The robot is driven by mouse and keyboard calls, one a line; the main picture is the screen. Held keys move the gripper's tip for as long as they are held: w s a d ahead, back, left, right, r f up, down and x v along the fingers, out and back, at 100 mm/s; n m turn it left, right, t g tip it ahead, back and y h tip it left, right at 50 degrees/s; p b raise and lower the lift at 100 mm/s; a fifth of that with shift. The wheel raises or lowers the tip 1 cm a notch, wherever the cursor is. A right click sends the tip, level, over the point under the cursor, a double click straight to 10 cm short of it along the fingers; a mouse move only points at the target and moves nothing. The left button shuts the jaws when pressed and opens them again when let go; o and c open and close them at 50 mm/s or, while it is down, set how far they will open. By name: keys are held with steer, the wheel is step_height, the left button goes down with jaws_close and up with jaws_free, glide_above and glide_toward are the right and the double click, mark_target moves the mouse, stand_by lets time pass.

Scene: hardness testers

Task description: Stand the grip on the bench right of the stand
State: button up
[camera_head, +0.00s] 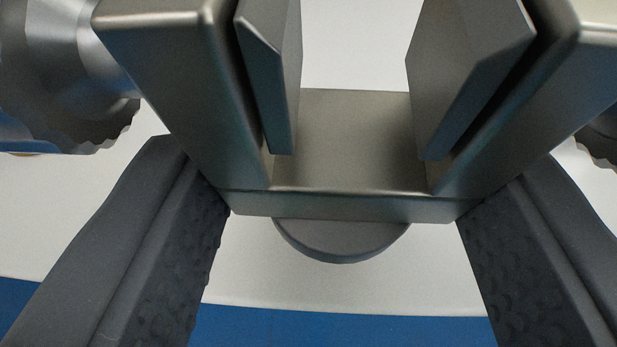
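The grip (343,206) is a grey metal U-shaped block that fills the upper middle of the view. Two flat jaws with bevelled edges face each other inside it, with an empty gap between them. A ridged round screw knob (65,75) sticks out on its left, and part of another shows at the right edge. A round grey disc (340,242) shows below the block. The dark fingers of my gripper (343,215) press on the block's two sides; the block hides part of their tips. The stand is not identifiable in this view.
A plain pale surface (340,288) lies behind and below the grip. A blue band (340,328) runs along the bottom of the view. Whether the disc touches the pale surface cannot be told.

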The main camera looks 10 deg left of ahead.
step_height(320, 180, down, 2)
steer(key=shift+f, duration=0.1)
steer(key=o, duration=1.3)
steer(key=shift+c, duration=0.2)
steer(key=shift+r, duration=0.2)
steer(key=shift+s+r, duration=0.15)
steer(key=shift+s, duration=0.2)
steer(key=b+v, duration=0.5)
steer(key=v, duration=0.6)
